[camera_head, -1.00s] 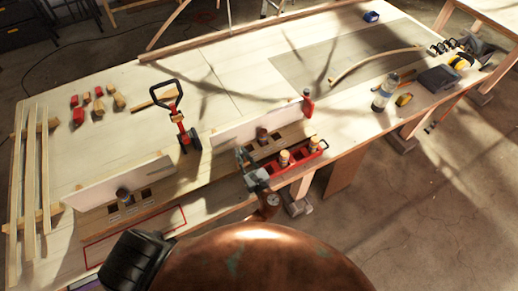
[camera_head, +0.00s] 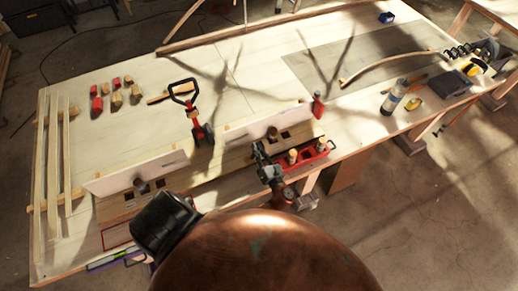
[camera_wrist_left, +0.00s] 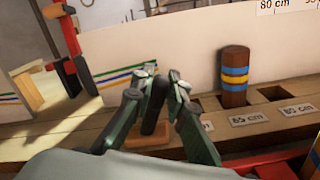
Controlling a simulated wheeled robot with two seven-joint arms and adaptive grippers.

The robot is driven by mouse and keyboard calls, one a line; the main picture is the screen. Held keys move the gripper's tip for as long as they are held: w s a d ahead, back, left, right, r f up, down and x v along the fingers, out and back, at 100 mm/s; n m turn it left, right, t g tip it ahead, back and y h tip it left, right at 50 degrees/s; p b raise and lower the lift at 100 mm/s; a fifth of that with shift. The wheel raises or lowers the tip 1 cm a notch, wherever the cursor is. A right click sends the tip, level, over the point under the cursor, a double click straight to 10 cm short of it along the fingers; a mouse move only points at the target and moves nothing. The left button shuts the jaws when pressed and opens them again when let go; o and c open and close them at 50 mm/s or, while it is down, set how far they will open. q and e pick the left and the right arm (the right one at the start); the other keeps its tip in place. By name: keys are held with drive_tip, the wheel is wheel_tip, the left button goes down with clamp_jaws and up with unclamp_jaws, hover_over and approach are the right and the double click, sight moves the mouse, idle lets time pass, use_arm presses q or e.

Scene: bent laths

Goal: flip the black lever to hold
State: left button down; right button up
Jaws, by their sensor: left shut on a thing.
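My left gripper (camera_head: 258,150) is at the left end of the right-hand slotted wooden rack (camera_head: 297,132). In the left wrist view its fingers (camera_wrist_left: 155,95) are closed around an upright black lever (camera_wrist_left: 152,118). The lever rises from a small orange-brown base (camera_wrist_left: 150,137) in front of the white board. The fingers cover much of the lever, and I cannot read any marking by it. In the head view the lever is hidden by the gripper. My right gripper is not in view.
A striped peg (camera_wrist_left: 235,75) stands in a rack slot right of the gripper. A white board (camera_wrist_left: 190,55) rises behind the rack.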

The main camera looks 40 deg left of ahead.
use_arm(q)
drive_tip(key=shift+s+d+f, duration=0.1)
drive_tip(key=shift+f, duration=0.1)
drive_tip(key=c, duration=1.9)
unclamp_jaws()
drive_tip(key=shift+r, duration=0.15)
drive_tip(key=v, duration=1.2)
